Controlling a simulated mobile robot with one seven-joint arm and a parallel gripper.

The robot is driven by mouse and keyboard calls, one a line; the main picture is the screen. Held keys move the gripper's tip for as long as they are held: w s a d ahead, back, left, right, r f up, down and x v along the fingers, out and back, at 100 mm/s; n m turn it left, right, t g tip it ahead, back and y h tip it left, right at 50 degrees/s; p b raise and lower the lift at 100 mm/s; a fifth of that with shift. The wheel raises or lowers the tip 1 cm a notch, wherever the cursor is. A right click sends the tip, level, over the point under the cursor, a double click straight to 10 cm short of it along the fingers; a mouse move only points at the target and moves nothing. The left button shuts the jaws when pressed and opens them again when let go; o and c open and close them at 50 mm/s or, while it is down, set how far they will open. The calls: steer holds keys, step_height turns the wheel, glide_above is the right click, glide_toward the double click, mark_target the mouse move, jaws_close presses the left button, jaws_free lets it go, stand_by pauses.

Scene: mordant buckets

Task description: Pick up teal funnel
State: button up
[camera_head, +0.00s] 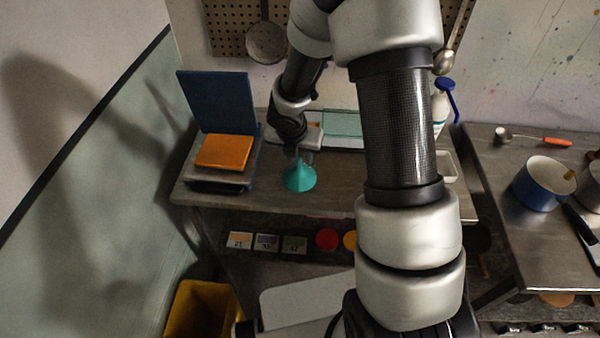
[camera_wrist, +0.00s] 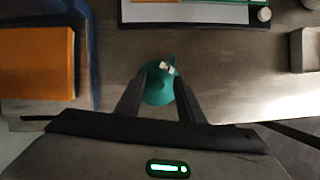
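The teal funnel (camera_head: 300,178) stands on the workbench, wide end down and narrow end up, near the front edge. It also shows in the wrist view (camera_wrist: 158,97), straight below my gripper. My gripper (camera_head: 301,155) points down over the top of the funnel. In the wrist view, the two dark fingers (camera_wrist: 164,76) stand apart, one on each side of the funnel's upper part. A small pale patch shows between their tips. I see no clear contact between the fingers and the funnel, which the fingers partly hide.
An orange block (camera_head: 223,152) and an upright dark blue panel (camera_head: 217,101) are left of the funnel. A tray with a teal top (camera_head: 342,124) lies behind. A blue-topped bottle (camera_head: 443,100) stands to the right. A blue pot (camera_head: 543,184) sits on the right-hand table.

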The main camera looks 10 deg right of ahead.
steer(key=shift+w+f, duration=0.15)
steer(key=shift+f, duration=0.35)
jaws_close()
step_height(320, 180, up, 10)
steer(key=p, duration=0.3)
